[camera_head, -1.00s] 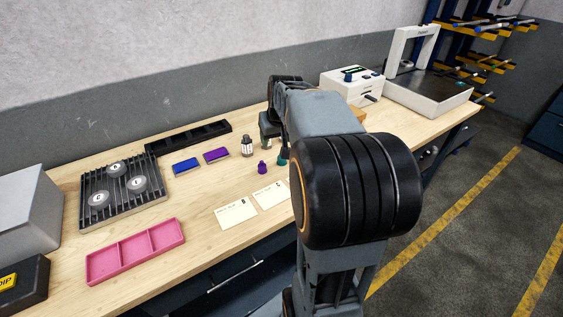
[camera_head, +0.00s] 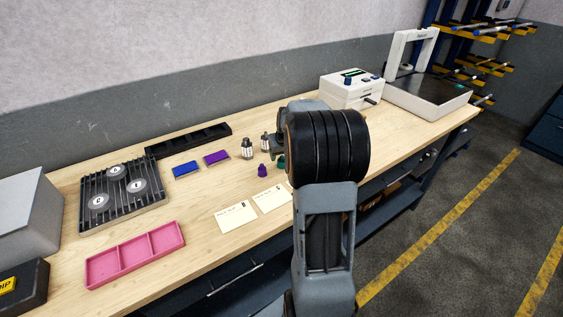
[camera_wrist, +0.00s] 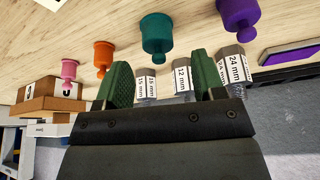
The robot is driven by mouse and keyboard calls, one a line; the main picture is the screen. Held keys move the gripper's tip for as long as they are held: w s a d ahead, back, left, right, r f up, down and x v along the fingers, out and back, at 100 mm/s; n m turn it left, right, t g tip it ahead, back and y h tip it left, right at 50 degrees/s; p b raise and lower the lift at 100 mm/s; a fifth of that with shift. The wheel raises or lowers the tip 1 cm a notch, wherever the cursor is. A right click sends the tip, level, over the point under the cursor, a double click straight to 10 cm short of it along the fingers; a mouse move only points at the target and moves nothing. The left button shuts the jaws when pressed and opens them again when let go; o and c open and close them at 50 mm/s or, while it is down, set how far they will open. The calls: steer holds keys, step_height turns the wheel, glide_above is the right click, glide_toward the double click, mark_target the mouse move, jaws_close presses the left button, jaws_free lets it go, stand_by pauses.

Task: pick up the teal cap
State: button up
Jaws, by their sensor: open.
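The teal cap (camera_wrist: 158,34) stands out in the wrist view, a round body with a small knob. It lies just beyond my gripper (camera_wrist: 160,63), between the lines of the two green fingers. The fingers are apart with nothing held, and I see no contact with the cap. In the head view only a sliver of the teal cap (camera_head: 281,161) shows beside my arm. The arm hides my gripper there.
In the wrist view an orange cap (camera_wrist: 103,54) and a pink cap (camera_wrist: 68,70) lie left, a purple cap (camera_wrist: 237,14) right. Labelled metal-topped pieces (camera_wrist: 182,76) stand by the fingers. In the head view white cards (camera_head: 237,217) and a pink tray (camera_head: 136,255) lie in front.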

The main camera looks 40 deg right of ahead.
mark_target(282, 161)
steer(key=shift+x, duration=1.4)
steer(key=shift+c, duration=0.4)
steer(key=c, duration=0.8)
steer(key=shift+r, duration=0.1)
steer(key=shift+c, duration=0.3)
